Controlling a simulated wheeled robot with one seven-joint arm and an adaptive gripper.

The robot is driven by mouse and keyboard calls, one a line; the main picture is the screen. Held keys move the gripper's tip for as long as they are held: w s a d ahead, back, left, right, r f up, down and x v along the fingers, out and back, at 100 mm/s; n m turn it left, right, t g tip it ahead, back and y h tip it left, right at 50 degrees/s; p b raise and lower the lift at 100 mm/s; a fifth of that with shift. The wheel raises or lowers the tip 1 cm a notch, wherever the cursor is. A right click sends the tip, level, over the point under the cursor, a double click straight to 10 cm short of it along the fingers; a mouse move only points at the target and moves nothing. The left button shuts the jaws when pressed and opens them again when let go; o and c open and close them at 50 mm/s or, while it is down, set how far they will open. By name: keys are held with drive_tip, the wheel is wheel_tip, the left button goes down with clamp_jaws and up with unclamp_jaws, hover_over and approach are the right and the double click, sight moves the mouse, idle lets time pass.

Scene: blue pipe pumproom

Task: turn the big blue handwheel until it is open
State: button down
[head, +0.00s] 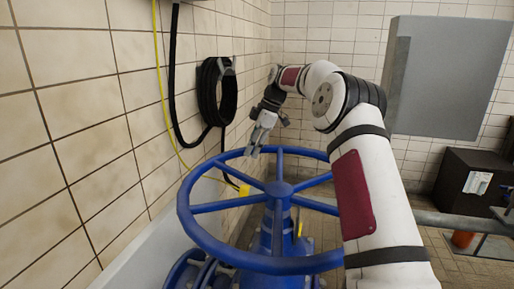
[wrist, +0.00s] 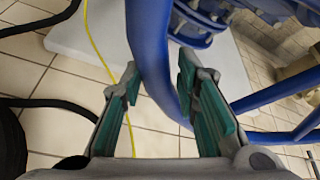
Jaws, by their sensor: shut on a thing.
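The big blue handwheel (head: 207,238) lies roughly flat on top of a blue valve body (head: 272,238) in the head view. It has several spokes meeting at a central hub (head: 279,189). My gripper (head: 256,151) is at the far edge of the wheel, left of its middle. The exact contact of the pads is partly hidden.
A tiled wall stands close on the left with a black hose coil (head: 218,91) and a yellow cable (head: 161,82). A grey cabinet (head: 446,76) hangs at the back right. A dark box (head: 466,181) stands on the floor below it.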

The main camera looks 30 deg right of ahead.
drive_tip(key=shift+w+a+r, duration=0.15)
drive_tip(key=shift+w+a, duration=0.1)
drive_tip(key=shift+a, duration=0.05)
drive_tip(key=c, duration=1.5)
unclamp_jaws()
drive_tip(key=shift+o, duration=0.8)
drive_tip(key=shift+d, duration=0.1)
drive_tip(key=v, duration=0.9)
drive_tip(key=shift+v, duration=1.4)
